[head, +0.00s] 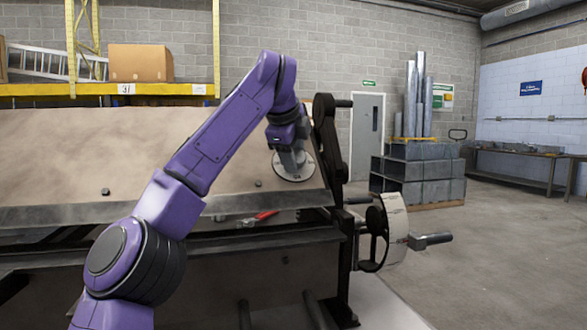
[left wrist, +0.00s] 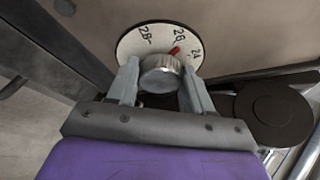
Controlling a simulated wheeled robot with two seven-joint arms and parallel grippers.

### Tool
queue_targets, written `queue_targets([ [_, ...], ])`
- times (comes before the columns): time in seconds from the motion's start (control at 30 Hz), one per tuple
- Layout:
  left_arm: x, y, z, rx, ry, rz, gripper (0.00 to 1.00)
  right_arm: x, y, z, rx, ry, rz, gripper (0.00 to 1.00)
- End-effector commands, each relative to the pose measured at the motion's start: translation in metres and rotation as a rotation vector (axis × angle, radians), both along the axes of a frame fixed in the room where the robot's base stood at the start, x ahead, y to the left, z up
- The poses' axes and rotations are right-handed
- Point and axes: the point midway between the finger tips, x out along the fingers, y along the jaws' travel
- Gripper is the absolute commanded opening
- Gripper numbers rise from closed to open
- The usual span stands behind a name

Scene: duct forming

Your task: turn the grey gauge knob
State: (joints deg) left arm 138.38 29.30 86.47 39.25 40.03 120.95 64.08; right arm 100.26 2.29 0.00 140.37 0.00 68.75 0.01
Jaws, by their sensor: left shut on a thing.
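The grey gauge knob (left wrist: 161,74) is a round metal knob in front of a white dial with black numbers, among them 28, 26 and 24. A red pointer (left wrist: 174,50) on the dial stands near 26. My left gripper (left wrist: 160,82) has its two fingers on either side of the knob, shut on it. In the head view my left gripper (head: 291,160) reaches the white dial (head: 294,173) on the machine's beige panel, and hides the knob there. My right gripper is not in view.
The beige machine (head: 60,150) fills the left and middle. A red-handled tool (head: 262,215) lies on its ledge. A handwheel (head: 393,232) with a grey handle stands out at its right end. The floor on the right is clear up to stacked metal ducts (head: 420,175).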

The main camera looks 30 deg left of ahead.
Motion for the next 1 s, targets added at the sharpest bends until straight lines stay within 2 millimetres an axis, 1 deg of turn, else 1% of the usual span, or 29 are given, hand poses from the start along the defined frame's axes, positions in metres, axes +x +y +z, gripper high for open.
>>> queue_targets([
  [0.03, 0.000, 0.001, -0.004, -0.010, -0.019, 0.022, 0.20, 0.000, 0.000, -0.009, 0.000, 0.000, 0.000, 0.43],
  [0.3, -0.001, 0.001, -0.002, -0.067, -0.083, 0.107, 0.20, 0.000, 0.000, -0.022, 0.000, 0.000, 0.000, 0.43],
  [0.53, -0.001, 0.000, -0.001, -0.085, -0.103, 0.136, 0.20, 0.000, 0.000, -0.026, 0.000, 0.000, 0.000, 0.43],
  [0.93, -0.001, 0.001, 0.000, -0.087, -0.106, 0.138, 0.20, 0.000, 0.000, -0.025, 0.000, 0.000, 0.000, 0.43],
  [0.97, -0.001, 0.001, 0.000, -0.087, -0.106, 0.138, 0.57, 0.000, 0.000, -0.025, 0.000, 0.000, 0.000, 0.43],
  [1.0, -0.001, 0.001, 0.000, -0.087, -0.106, 0.138, 0.70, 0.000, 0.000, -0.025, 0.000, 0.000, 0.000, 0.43],
])
